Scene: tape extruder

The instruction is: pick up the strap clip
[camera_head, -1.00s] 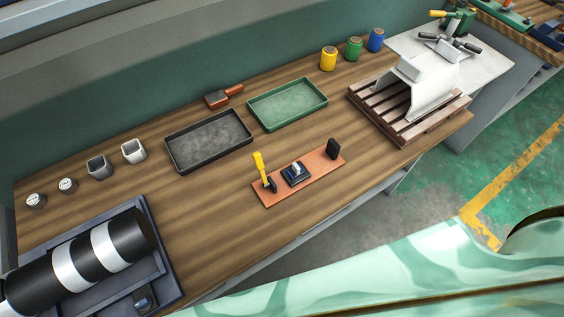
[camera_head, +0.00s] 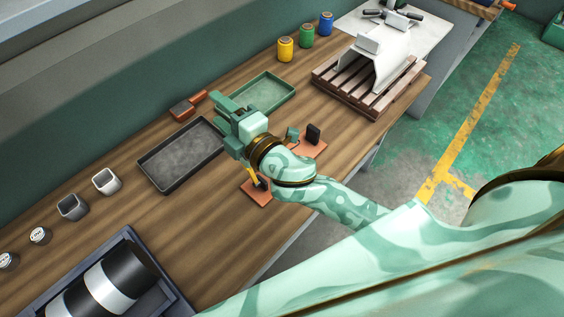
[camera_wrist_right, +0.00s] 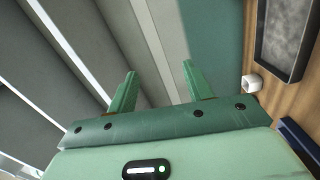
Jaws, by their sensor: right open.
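I cannot pick out the strap clip for certain in either view now. An orange board (camera_head: 261,198) lies near the table's front edge, with a yellow-handled part (camera_head: 255,177) and a black upright block (camera_head: 313,134) on it. My right arm hides the middle of the board. My right gripper (camera_head: 222,112) is above the table, between the dark grey tray (camera_head: 152,177) and the green tray (camera_head: 292,93). In the wrist view its two green fingers (camera_wrist_right: 158,82) are spread apart with nothing between them. My left gripper is out of view.
A wooden pallet (camera_head: 322,77) bearing a white form (camera_head: 396,68) stands at the back right. Several coloured jars, such as the yellow one (camera_head: 285,49), stand near the wall. Square cups (camera_head: 106,181) and a black-and-white roll (camera_head: 107,285) are at left. Bare wood lies between them.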

